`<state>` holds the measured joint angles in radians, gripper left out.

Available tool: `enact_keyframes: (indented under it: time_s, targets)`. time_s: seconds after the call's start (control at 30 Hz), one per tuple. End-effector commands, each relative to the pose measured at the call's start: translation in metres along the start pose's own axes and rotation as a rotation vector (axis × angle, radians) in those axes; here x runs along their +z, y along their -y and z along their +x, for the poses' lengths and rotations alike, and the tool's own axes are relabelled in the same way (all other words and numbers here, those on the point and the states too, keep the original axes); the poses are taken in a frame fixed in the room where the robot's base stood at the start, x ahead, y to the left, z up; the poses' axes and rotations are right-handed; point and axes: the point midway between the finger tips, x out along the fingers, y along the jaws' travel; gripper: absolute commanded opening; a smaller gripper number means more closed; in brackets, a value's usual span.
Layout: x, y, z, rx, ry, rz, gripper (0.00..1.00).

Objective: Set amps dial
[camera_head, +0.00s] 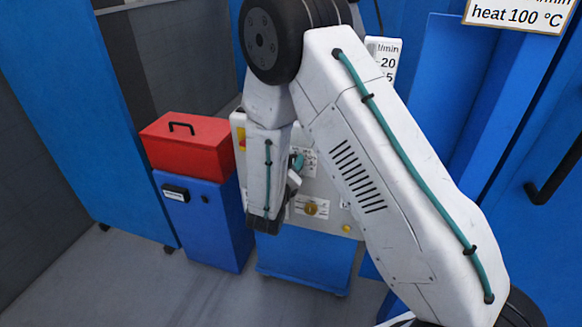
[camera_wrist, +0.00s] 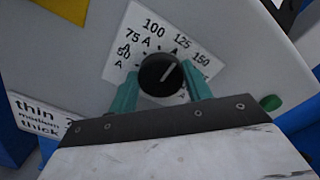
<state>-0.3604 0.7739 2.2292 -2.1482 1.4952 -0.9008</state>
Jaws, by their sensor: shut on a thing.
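The amps dial (camera_wrist: 160,75) is a round black knob with a white pointer line, on a white scale plate (camera_wrist: 133,35) marked 50 A, 75 A, 100, 125 and 150. The pointer slants up and right, roughly toward 125; the exact mark is hard to tell. My gripper (camera_wrist: 161,82) is shut on the dial, with one teal finger on its left side and one on its right. The fingers and palm hide the lower part of the scale. In the head view my arm covers the dial; a bit of teal finger shows in front of the light grey machine panel (camera_head: 330,190).
A yellowish knob (camera_head: 311,208) sits lower on the panel. A thin, medium, thick label (camera_wrist: 38,117) and a green part (camera_wrist: 271,103) flank the gripper. A red toolbox (camera_head: 187,145) sits on a blue cabinet (camera_head: 210,225) to the left. Grey floor is open in front.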

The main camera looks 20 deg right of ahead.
Motion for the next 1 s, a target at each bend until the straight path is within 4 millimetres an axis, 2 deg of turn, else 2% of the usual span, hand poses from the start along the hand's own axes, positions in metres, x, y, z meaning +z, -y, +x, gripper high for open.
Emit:
enact_keyframes:
  time_s: [0.3,0.33,0.4,0.67,0.77,1.0]
  targets:
    - [0.0,-0.001,-0.001,0.003,0.0,-0.002,0.26]
    - [0.0,-0.001,-0.001,0.003,0.0,-0.002,0.55]
    - [0.0,-0.001,-0.001,0.002,0.0,-0.002,0.71]
    - [-0.001,0.0,0.0,0.001,0.0,-0.001,0.71]
    - [0.0,0.0,-0.006,0.002,0.001,-0.001,0.71]
    - [0.0,-0.001,-0.046,0.005,0.003,-0.003,0.71]
